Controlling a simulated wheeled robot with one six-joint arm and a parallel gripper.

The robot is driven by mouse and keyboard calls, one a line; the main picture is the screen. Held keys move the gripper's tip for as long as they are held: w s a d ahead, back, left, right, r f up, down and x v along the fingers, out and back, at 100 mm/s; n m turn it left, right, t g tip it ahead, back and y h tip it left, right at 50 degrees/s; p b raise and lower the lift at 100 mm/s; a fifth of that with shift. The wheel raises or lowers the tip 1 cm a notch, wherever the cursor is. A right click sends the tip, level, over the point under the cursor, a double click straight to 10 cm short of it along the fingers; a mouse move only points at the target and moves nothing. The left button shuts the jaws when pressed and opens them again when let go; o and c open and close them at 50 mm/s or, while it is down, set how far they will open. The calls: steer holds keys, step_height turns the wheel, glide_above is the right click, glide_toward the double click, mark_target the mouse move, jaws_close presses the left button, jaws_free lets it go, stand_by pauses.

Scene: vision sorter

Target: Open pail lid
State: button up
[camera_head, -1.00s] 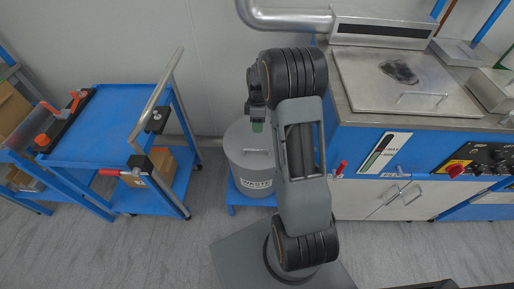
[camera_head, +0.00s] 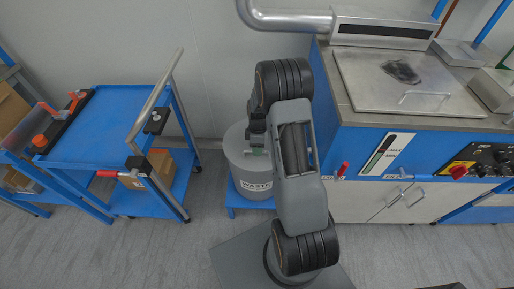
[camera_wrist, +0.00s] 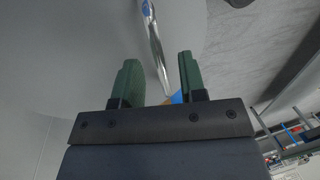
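The grey waste pail (camera_head: 249,182) stands against the wall on a low blue stand, with its round grey lid (camera_head: 236,142) on top. My gripper (camera_head: 257,150) is just above the lid in the head view, and my arm covers the pail's right side. In the wrist view my gripper (camera_wrist: 160,78) is open, its two green fingers apart. A shiny metal handle (camera_wrist: 154,40) runs lengthwise in the gap between the fingers, over the grey lid surface (camera_wrist: 95,45). I cannot tell whether the fingers reach down around the handle or touch it.
A blue cart (camera_head: 100,130) with a metal push bar stands to the left. A blue and steel workbench (camera_head: 365,150) with a lidded steel top and a red knob stands close on the right. Open floor (camera_head: 150,245) lies at the front left.

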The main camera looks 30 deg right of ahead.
jaws_close()
stand_by(0.3)
